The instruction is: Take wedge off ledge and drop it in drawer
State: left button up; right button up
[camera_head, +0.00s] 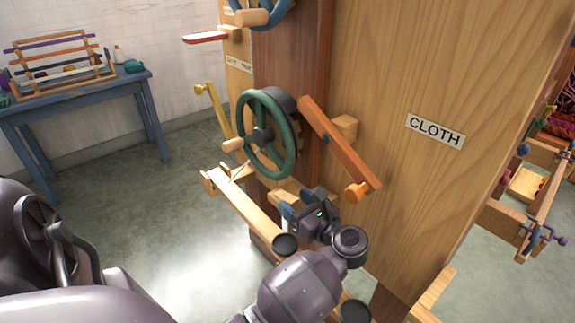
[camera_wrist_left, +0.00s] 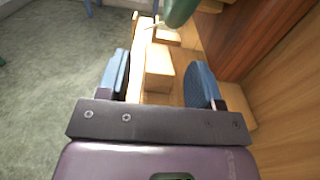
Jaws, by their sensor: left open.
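My left gripper (camera_head: 300,207) is over a pale wooden ledge (camera_head: 243,203) that runs along the foot of the wooden panel. In the left wrist view, the left gripper (camera_wrist_left: 160,82) is open, with its blue-padded fingers apart. A pale wooden block (camera_wrist_left: 158,66), which looks like the wedge, shows between the fingers, with gaps on both sides. In the head view my gripper and wrist hide most of that spot. I cannot make out a drawer for certain. My right gripper is not in view.
A green handwheel (camera_head: 285,135) and an orange lever (camera_head: 340,145) stick out from the panel just above my gripper. A panel sign reads CLOTH (camera_head: 436,131). A blue table (camera_head: 75,97) with a rack stands at the back left. Floor to the left is clear.

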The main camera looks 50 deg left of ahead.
pick_arm(q)
jog(key=c, duration=1)
jog(key=shift+r, duration=0.65)
jog(key=shift+s+r+p, duration=0.25)
jog(key=shift+p, duration=0.1)
jog(key=s, duration=0.5)
jog(key=s+a+p, duration=0.1)
jog(key=s, duration=1.1)
jog(key=shift+s+a+f+p, duration=0.1)
jog(key=shift+s+a+p, duration=0.05)
jog(key=shift+s+p, duration=0.15)
